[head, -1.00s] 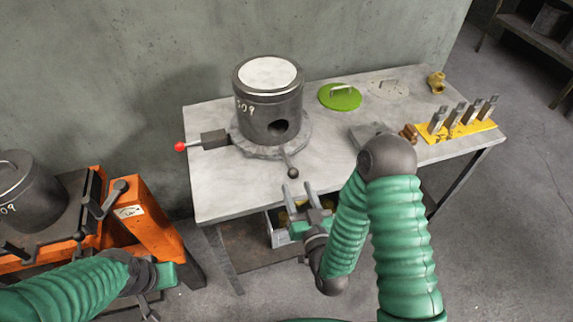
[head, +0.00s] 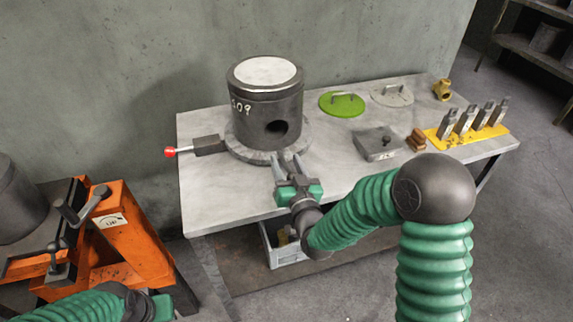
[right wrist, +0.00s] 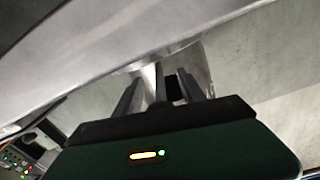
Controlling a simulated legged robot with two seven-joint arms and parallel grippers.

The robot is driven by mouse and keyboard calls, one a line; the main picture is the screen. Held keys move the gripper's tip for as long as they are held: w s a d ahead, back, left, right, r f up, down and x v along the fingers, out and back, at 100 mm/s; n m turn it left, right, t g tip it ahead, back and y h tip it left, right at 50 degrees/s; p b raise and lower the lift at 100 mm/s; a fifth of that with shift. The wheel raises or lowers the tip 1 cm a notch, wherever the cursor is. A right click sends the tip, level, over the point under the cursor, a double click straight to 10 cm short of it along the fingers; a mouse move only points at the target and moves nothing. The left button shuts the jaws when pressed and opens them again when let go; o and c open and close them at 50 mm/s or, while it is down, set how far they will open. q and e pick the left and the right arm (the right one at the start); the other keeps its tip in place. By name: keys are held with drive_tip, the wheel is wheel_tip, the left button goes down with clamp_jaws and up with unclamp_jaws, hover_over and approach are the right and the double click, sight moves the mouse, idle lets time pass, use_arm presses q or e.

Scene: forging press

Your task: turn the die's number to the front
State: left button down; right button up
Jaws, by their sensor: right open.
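The die (head: 264,110) is a dark upright cylinder with a pale top on a round base plate (head: 236,148) on the table. Its white number (head: 240,107) is on the left of its visible side, and a dark round hole faces more to the front. My right gripper (head: 287,158) is open at the front edge of the base plate, below the hole. Its two fingers (right wrist: 165,85) show in the right wrist view. The base's front handle is covered by this gripper, and I cannot tell whether it lies between the fingers. My left gripper (head: 155,305) is partly cut off at the bottom left.
A red-knobbed lever (head: 171,152) sticks out left of the base. A green lid (head: 342,104), a grey lid (head: 392,95), a metal block (head: 377,144) and a yellow tool rack (head: 465,131) stand to the right. An orange stand (head: 130,240) is at lower left.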

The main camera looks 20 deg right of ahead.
clamp_jaws()
idle(1.4)
